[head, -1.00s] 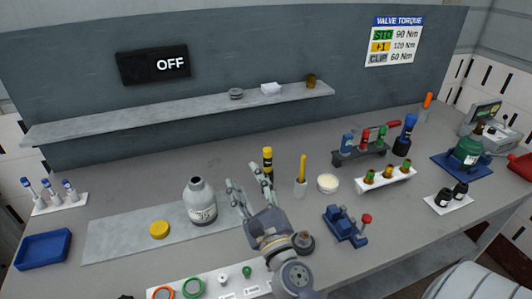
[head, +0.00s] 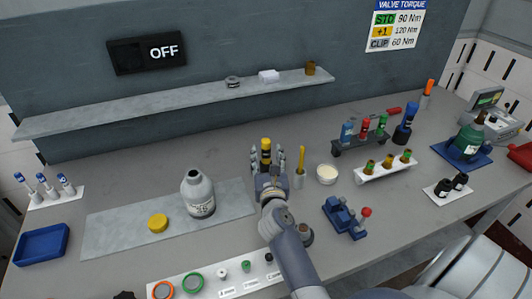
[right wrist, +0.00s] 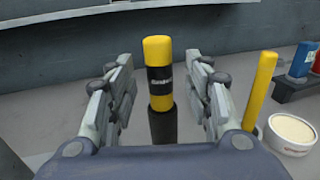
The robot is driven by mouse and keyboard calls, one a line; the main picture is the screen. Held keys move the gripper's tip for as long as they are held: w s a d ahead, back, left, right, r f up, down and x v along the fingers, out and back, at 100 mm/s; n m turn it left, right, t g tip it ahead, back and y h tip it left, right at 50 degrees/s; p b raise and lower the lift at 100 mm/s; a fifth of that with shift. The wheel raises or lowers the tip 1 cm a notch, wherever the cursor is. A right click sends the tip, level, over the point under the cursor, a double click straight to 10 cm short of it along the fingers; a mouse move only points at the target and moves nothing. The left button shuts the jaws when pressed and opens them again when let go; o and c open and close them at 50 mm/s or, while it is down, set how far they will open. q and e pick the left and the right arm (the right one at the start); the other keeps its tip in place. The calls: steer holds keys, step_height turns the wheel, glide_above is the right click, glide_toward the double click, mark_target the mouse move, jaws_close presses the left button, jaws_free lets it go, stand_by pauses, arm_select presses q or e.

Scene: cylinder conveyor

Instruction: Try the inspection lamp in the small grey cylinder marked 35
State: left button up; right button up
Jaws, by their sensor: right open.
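The inspection lamp, a yellow and black cylinder (head: 266,151), stands upright on the bench; in the right wrist view the lamp (right wrist: 158,72) stands between the open fingers. My right gripper (head: 267,162) is open around it, with a finger on each side and no clear contact. The right gripper (right wrist: 160,105) also shows in its wrist view. The small grey cylinder (head: 198,193), its label reading 35, stands upright and open-necked on a grey mat (head: 115,232). A yellow cap (head: 157,222) lies on the mat to its left. My left gripper is not in view.
A yellow stick in a holder (head: 299,178) and a white bowl (head: 327,174) stand just right of the gripper. A blue clamp-like device (head: 343,219) is nearer the front. A white strip (head: 210,283) with rings and fittings lies at the front. A shelf (head: 120,110) runs behind.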

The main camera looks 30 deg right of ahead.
mark_target(266, 154)
steer(key=shift+x, duration=1.25)
steer(key=shift+w+d+f, duration=0.1)
steer(key=shift+w+f, duration=0.05)
steer(key=shift+w, duration=0.1)
steer(key=shift+s, duration=0.1)
steer(key=shift+c, duration=1)
jaws_close()
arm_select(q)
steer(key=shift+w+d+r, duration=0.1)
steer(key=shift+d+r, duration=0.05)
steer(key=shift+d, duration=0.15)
